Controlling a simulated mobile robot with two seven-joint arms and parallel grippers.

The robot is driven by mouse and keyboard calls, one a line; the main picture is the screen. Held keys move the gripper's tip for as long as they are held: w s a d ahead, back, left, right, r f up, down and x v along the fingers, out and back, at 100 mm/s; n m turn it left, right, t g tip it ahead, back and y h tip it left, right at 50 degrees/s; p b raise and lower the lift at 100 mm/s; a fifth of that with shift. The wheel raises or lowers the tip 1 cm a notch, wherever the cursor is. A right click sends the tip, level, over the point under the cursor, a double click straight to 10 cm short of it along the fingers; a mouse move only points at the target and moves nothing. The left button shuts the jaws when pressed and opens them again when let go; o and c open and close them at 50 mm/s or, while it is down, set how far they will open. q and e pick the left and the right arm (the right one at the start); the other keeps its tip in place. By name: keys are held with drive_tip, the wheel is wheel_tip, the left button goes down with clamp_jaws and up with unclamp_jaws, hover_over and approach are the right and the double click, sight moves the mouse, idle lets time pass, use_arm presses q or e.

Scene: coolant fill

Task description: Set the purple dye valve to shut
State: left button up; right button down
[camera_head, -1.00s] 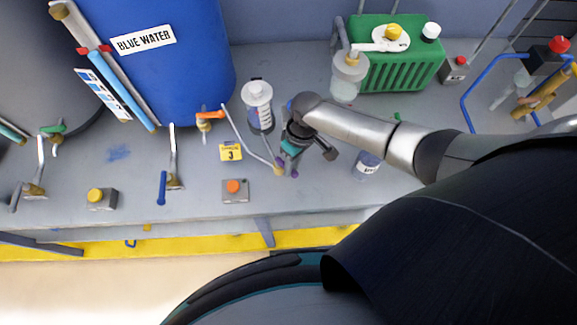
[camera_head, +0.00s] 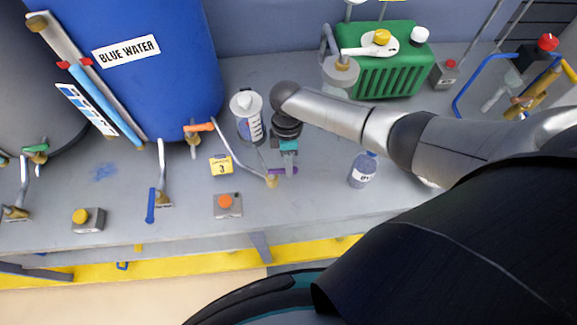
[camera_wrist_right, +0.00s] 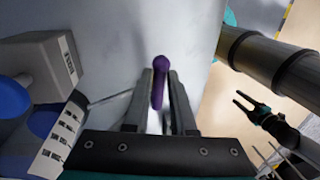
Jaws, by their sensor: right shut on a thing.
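The purple dye valve lever (camera_head: 288,171) sits on a brass fitting (camera_head: 271,181) at the end of a thin grey pipe, near the bench's front. In the head view the lever points to the right of the fitting. My right gripper (camera_head: 287,163) reaches down onto it from behind. In the right wrist view the purple lever (camera_wrist_right: 159,78) stands between the two fingers of my right gripper (camera_wrist_right: 161,88), which are shut on it; its round end shows past them. My left gripper (camera_wrist_right: 245,102) shows in the right wrist view, apart from the bench, with its fingers spread and empty.
A white-capped graduated cylinder (camera_head: 248,118) stands close left of my right gripper. A small labelled bottle (camera_head: 363,170) stands to the right. The yellow number 3 tag (camera_head: 220,166) and orange button box (camera_head: 228,205) are left of the valve. A green canister (camera_head: 385,70) is behind.

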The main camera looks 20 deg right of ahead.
drive_tip(key=shift+w+n, duration=0.1)
drive_tip(key=shift+n, duration=0.3)
drive_tip(key=c, duration=0.8)
unclamp_jaws()
drive_tip(key=shift+o, duration=0.2)
wheel_tip(320, 180, up, 15)
drive_tip(key=w+p, duration=0.1)
drive_tip(key=w, duration=0.2)
drive_tip(key=shift+d, duration=0.4)
